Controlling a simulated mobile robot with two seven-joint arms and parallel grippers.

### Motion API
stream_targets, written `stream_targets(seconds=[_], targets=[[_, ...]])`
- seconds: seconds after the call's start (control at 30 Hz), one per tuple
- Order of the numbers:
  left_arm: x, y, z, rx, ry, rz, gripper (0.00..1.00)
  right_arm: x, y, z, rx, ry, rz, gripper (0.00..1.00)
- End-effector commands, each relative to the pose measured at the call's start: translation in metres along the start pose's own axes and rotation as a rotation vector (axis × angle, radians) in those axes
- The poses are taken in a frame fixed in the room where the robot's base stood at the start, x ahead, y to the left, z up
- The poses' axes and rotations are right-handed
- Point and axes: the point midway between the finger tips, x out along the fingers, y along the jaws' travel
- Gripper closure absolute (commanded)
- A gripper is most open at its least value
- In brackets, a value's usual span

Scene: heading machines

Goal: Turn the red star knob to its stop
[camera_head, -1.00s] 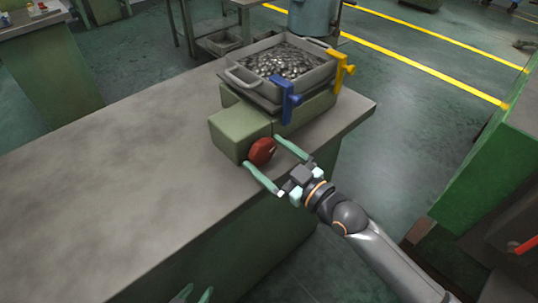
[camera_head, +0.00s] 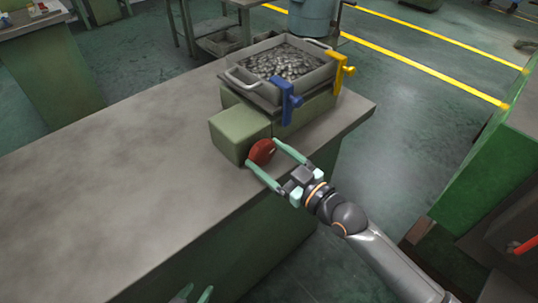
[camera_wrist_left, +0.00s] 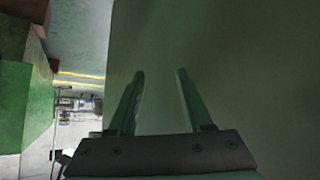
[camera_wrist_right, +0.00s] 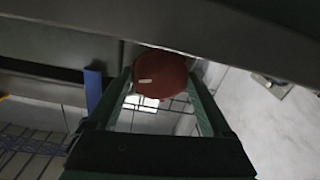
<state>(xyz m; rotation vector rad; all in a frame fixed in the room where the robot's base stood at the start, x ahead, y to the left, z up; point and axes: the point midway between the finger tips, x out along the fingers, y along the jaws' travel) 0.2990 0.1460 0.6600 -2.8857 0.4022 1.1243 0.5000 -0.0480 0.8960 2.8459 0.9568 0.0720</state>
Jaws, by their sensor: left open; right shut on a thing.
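The red star knob (camera_head: 262,152) sits on the front face of a green block (camera_head: 238,133) on the bench. My right gripper (camera_head: 263,154) is shut on the knob, with one finger on each side. In the right wrist view the knob (camera_wrist_right: 160,76) lies between the fingertips, and a pale mark shows on it. My left gripper (camera_head: 197,294) is low at the bottom edge of the head view, empty. In the left wrist view its fingers (camera_wrist_left: 160,80) stand apart in front of a plain green surface.
A grey tray (camera_head: 238,78) of small metal parts stands behind the block, with a blue clamp (camera_head: 287,101) and a yellow clamp (camera_head: 340,72) on it. The bench top (camera_head: 110,160) is bare to the left. A green machine (camera_head: 490,165) stands at the right.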

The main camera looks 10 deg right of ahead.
Motion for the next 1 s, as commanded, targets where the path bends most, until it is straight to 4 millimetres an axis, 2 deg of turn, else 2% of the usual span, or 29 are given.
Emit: stream_targets(seconds=[0.2, 0.7, 1.0], targets=[[-0.007, -0.004, -0.006, 0.000, 0.007, -0.011, 0.50, 0.000, 0.000, -0.002, 0.142, 0.001, 0.000, 0.72], [-0.019, -0.011, 0.000, -0.009, -0.007, -0.031, 0.50, 0.000, 0.001, 0.000, 0.584, 0.010, 0.002, 0.72], [-0.020, -0.015, 0.002, -0.010, -0.013, -0.040, 0.50, 0.000, 0.001, 0.001, 0.764, 0.014, 0.003, 0.72]])
